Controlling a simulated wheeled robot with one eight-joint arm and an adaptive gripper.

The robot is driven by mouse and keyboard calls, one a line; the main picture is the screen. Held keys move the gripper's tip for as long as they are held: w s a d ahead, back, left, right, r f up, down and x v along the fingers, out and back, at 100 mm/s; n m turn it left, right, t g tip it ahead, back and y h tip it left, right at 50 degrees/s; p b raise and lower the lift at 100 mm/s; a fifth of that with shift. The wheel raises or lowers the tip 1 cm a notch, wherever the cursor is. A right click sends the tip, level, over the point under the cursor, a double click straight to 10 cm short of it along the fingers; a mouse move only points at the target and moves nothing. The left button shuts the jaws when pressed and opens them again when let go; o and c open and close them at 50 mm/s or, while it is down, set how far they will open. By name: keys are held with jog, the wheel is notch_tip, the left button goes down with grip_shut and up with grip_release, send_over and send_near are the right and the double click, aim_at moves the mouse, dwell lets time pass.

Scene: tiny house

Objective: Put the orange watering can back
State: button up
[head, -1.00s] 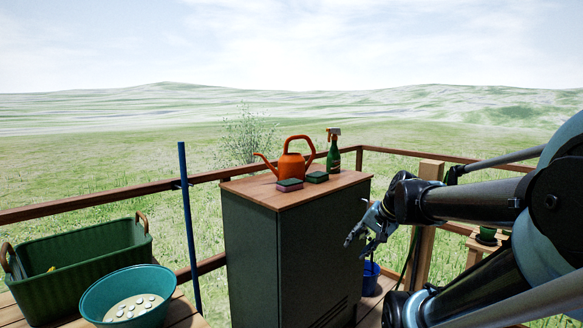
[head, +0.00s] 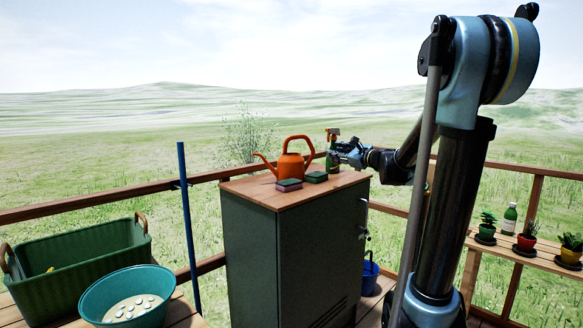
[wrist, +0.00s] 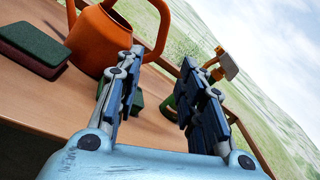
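The orange watering can (head: 291,166) stands upright on the wooden top of a dark green cabinet, its spout to the left and its handle arched above. In the wrist view the can (wrist: 100,42) is at the upper left, beyond my left finger. My gripper (head: 338,158) is at the right side of the cabinet top, level with the can and apart from it. In the wrist view my gripper (wrist: 158,95) is open, with nothing visibly held between its fingers.
Sponges (head: 289,184) lie in front of the can. A spray bottle (head: 333,136) stands behind my gripper. A green basket (head: 75,262) and a teal basin (head: 126,295) are at the lower left. Potted plants (head: 526,236) stand on a shelf (head: 510,253) at right.

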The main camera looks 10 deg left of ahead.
send_near(311, 145)
jog(key=x, duration=0.5)
jog(key=shift+x, duration=3)
jog(key=shift+d, duration=0.1)
grip_shut()
